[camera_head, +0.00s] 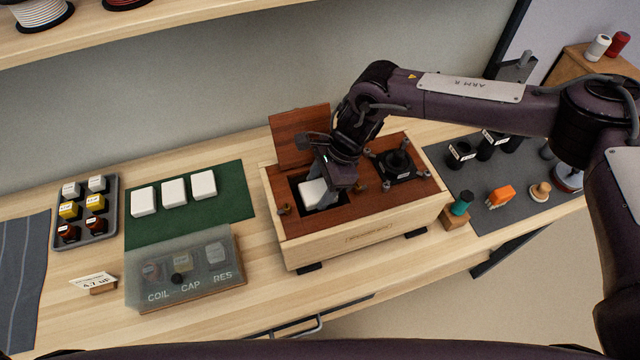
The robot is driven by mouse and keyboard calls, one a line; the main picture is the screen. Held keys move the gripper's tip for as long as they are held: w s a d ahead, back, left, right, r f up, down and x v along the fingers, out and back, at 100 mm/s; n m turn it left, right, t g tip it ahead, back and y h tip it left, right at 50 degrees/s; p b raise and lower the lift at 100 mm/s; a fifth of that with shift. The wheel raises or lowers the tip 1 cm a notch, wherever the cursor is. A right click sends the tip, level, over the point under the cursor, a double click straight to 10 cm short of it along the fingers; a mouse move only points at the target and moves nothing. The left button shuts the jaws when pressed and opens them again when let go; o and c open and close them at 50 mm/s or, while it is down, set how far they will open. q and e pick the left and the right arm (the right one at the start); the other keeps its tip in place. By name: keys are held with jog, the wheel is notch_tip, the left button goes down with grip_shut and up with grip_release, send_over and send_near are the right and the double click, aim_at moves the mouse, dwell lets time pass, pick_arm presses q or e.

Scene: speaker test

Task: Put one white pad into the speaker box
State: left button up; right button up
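The speaker box (345,244) is a pale wooden box with a dark red-brown top, standing right of the middle of the bench. Its lid (294,139) stands raised at the back over a dark rectangular opening. A white pad (313,194) is at this opening, tilted. My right gripper (325,186) reaches down into the opening, with a grey finger against the pad's right side. Its other finger is hidden, so its grip is unclear. Three white pads (144,201), (174,192), (203,184) lie in a row on the green mat (190,229). My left gripper is out of view.
A tray (113,213) of small labelled parts and a translucent-covered case (190,279) stand at left, with a small card (95,281). A black round part (398,162) sits on the box's right side. A grey mat (476,208) with several tools lies further right.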

jog(key=o, duration=0.4)
jog(key=shift+o, duration=0.2)
jog(key=b+v, duration=0.2)
jog(key=v, duration=0.4)
jog(key=shift+d+r+b, duration=0.15)
jog(key=shift+r+b, duration=0.1)
jog(key=shift+b, duration=0.1)
jog(key=shift+w+d+r, duration=0.1)
jog(key=shift+d+r, duration=0.1)
jog(key=shift+r, duration=0.4)
jog(key=shift+f, duration=0.1)
